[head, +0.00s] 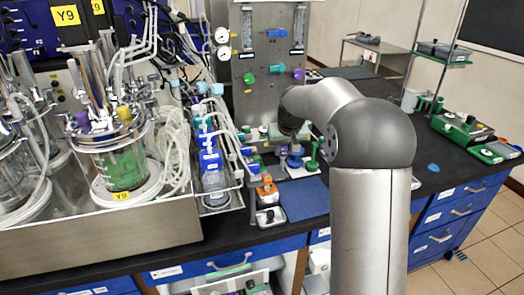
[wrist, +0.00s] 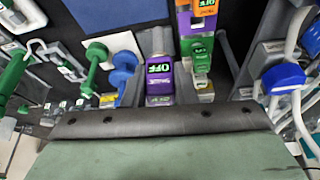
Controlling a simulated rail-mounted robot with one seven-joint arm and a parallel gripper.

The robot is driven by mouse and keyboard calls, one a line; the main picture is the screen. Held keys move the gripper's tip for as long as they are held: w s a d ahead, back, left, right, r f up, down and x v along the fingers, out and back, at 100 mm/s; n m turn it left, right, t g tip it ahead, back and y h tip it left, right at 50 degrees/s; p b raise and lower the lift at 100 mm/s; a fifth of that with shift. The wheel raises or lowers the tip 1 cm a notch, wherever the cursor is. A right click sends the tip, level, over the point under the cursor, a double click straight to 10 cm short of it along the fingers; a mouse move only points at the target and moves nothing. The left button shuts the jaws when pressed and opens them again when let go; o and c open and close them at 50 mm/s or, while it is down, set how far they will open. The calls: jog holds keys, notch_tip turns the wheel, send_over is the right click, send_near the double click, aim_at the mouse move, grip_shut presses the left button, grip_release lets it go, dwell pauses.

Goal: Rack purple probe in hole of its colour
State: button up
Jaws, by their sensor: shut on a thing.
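A purple block with white lettering (wrist: 159,84) and a grey end shows at the middle of the wrist view, between the dark bars of my gripper (wrist: 182,60). I take it for the purple probe; its far end is hidden. In the head view my gripper (head: 290,137) is low over the bench and mostly hidden by my arm, so its hold is not clear there. A white rack plate (wrist: 110,44) lies beside it, with a green probe (wrist: 97,54) and a blue probe (wrist: 122,62) upright on it. The plate also shows in the head view (head: 299,171). I cannot make out a purple-marked hole.
Blue-capped bottles (head: 211,160) stand left of my gripper, near the glass vessel (head: 119,160). A flat blue mat (head: 305,198) is clear. A steel panel (head: 262,97) rises behind.

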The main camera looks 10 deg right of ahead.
jog(key=w+a+f+n+b, duration=0.1)
jog(key=w+a+f, duration=0.1)
jog(key=a, duration=0.4)
jog(key=shift+w+a+f, duration=0.15)
jog(key=shift+w+f, duration=0.05)
jog(key=shift+f, duration=0.2)
jog(key=shift+s+f+b, duration=0.1)
jog(key=shift+f+b, duration=0.2)
jog(key=shift+b, duration=0.05)
dwell(0.8)
